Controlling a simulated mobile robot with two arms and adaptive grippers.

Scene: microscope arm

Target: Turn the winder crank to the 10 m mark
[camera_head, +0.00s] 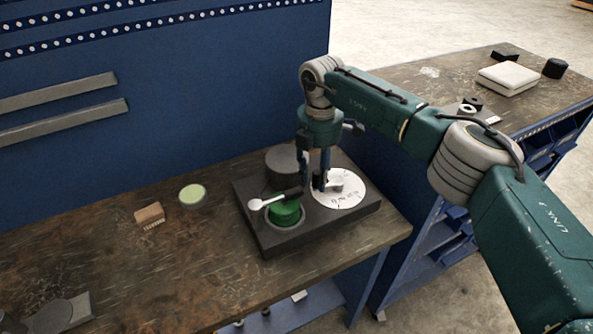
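The winder has a dark base (275,243) on the workbench. A green spool (285,213) sits in a grey ring at its front left. A grey crank lever (268,201) with a round pale end lies above the spool, and a dark piece joins its right end. A white dial (349,196) with dark marks lies at the right of the base; its marks are too small to read. My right gripper (313,187) points down between spool and dial, its fingers apart. The fingers partly hide the dial's left side. I cannot tell whether they touch the crank. My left gripper is not in view.
A dark round block (283,165) stands at the back of the base. A pale green disc (193,195) and a small wooden brush (149,214) lie left of the winder. A blue panel (200,90) rises behind the bench. A second bench (440,84) stands at the right.

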